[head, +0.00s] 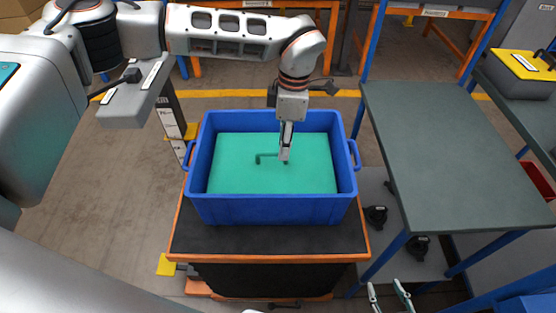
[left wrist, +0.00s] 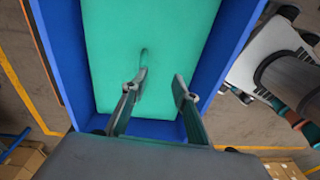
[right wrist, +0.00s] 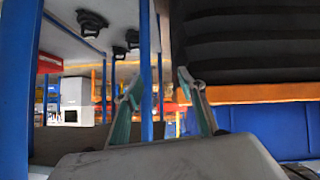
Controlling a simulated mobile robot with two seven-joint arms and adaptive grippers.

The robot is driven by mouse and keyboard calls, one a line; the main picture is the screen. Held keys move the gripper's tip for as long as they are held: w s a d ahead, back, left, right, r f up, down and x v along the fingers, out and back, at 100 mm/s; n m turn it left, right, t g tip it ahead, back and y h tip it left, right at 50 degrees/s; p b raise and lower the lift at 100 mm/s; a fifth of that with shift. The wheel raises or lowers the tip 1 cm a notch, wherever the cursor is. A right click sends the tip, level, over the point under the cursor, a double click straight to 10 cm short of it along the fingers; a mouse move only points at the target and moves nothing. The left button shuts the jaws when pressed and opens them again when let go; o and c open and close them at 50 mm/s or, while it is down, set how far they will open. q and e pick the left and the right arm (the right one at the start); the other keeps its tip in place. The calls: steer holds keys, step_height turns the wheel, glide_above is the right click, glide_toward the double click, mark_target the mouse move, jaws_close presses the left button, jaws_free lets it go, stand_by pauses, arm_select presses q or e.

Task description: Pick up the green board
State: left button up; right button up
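The green board (head: 235,178) lies flat inside the blue crate (head: 270,210); it also shows in the left wrist view (left wrist: 150,25). A dark green handle (head: 263,156) stands on the board. My left gripper (head: 285,155) points down over the board at the handle's right end. In the left wrist view its fingers (left wrist: 160,85) are apart, with the handle (left wrist: 143,57) seen end-on near the left fingertip. Whether they touch it I cannot tell. My right gripper (head: 389,290) is open and empty, low at the bottom edge, apart from the crate; its fingers (right wrist: 157,85) show apart.
The crate stands on a black-topped cart (head: 230,240) with an orange edge. A grey-green table (head: 455,150) with blue legs stands to the right, its top bare. Open floor (head: 115,210) lies left of the cart.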

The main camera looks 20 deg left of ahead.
mark_target(272, 153)
arm_select(q)
steer(key=a, duration=0.1)
steer(key=w, duration=0.1)
steer(key=w+a+y, duration=0.1)
steer(key=shift+w+a+f, duration=0.15)
steer(key=shift+a+f, duration=0.1)
steer(key=shift+a, duration=0.05)
steer(key=shift+a+f, duration=0.15)
steer(key=shift+f, duration=0.1)
step_height(272, 153, down, 2)
steer(key=shift+a+b, duration=0.15)
steer(key=shift+b, duration=0.15)
steer(key=f, duration=0.4)
steer(key=shift+s+a+f, duration=0.15)
steer(key=shift+s+a, duration=0.05)
steer(key=shift+a, duration=0.2)
steer(key=shift+f, duration=0.15)
jaws_close()
arm_select(e)
steer(key=shift+w+d+f, duration=0.15)
steer(key=shift+w+f, duration=0.3)
steer(key=shift+f, duration=0.05)
